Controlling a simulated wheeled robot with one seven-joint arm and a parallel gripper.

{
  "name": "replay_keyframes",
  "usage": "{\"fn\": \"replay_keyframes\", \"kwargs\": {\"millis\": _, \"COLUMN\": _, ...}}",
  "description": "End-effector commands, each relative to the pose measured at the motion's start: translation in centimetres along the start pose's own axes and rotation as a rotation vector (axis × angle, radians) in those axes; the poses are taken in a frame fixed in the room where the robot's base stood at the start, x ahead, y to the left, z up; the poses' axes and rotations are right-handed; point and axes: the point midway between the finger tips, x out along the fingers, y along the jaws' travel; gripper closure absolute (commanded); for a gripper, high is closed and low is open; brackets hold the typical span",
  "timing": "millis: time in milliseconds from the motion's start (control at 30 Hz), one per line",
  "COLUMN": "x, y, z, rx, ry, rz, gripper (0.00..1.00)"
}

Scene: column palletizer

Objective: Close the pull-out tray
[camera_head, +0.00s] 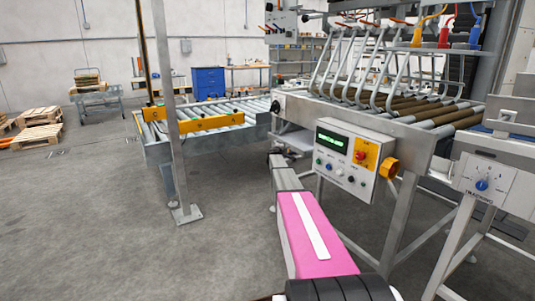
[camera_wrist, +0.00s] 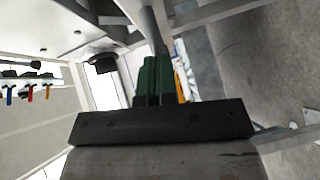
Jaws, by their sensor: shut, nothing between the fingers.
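What looks like the pull-out tray (camera_head: 297,141) is a pale, flat shape below the left end of the roller conveyor. In the head view only part of it shows, behind my arm and the control box, so how far out it sits is hard to tell. My gripper (camera_wrist: 154,75) shows in the wrist view as a dark bar with green fingers close together, shut and empty. A bright white panel (camera_wrist: 103,88) lies just left of the fingers; I cannot tell whether they touch it. In the head view my arm reaches toward the tray's area and its tip is small and unclear.
A control box (camera_head: 346,160) with an orange knob (camera_head: 389,167) hangs close right of my arm. The roller conveyor (camera_head: 420,114) carries bent metal bars above. Another roller section (camera_head: 200,123) and a grey post (camera_head: 172,110) stand left.

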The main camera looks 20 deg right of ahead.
Motion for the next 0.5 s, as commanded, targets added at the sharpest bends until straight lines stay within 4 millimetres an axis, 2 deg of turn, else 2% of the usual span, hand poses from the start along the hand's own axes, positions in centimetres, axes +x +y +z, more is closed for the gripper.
{"fn": "replay_keyframes", "kwargs": {"millis": 33, "x": 1.6, "y": 0.2, "z": 0.9, "rx": 0.001, "ry": 0.000, "rz": 0.000, "gripper": 1.00}}
{"fn": "replay_keyframes", "kwargs": {"millis": 200, "x": 4.5, "y": 1.0, "z": 3.4, "rx": 0.001, "ry": 0.001, "rz": 0.000, "gripper": 1.00}}
{"fn": "replay_keyframes", "kwargs": {"millis": 500, "x": 7.0, "y": 1.6, "z": 5.7, "rx": 0.000, "ry": 0.002, "rz": 0.000, "gripper": 1.00}}
